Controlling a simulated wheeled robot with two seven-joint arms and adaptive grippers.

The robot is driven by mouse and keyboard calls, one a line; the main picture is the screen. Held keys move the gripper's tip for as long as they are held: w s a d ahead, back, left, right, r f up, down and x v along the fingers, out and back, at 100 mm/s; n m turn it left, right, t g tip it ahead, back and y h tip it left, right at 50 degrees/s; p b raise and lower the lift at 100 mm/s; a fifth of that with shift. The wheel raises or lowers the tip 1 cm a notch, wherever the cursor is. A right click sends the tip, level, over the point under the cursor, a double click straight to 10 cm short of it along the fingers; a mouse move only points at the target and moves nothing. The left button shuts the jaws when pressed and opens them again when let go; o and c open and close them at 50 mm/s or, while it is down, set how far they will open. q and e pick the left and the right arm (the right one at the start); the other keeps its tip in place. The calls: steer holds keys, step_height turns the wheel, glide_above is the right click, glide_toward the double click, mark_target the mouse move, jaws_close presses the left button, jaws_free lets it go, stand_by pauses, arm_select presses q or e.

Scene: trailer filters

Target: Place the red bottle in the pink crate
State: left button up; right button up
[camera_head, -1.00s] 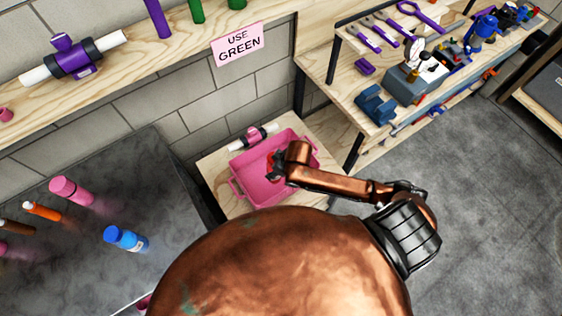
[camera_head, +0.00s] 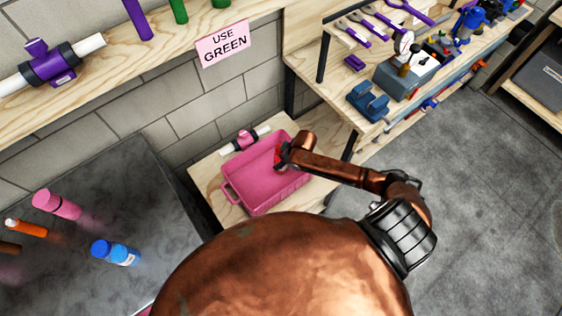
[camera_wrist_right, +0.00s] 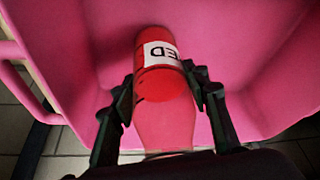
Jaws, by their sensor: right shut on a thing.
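The red bottle (camera_wrist_right: 160,65) with a white label is between the two dark fingers of my right gripper (camera_wrist_right: 158,80) in the right wrist view, and the gripper is shut on it. The pink crate (camera_wrist_right: 65,60) surrounds the bottle in that view; whether the bottle touches the crate floor is unclear. In the head view, my right gripper (camera_head: 282,157) is over the crate's right part, and only a small red patch of the bottle (camera_head: 278,158) shows. The pink crate (camera_head: 250,178) stands open on a low wooden surface. My left gripper is not in view.
A pink-and-white pipe piece (camera_head: 245,139) lies behind the crate. A grey table (camera_head: 130,190) at left holds a pink bottle (camera_head: 57,204), a blue bottle (camera_head: 115,252) and an orange one (camera_head: 27,228). A workbench with tools (camera_head: 385,80) stands at back right.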

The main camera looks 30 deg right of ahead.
steer(key=shift+f, duration=0.35)
steer(key=shift+f, duration=0.15)
steer(key=o, duration=1.4)
steer(key=p+v, duration=0.2)
steer(key=v, duration=1)
steer(key=shift+p, duration=0.35)
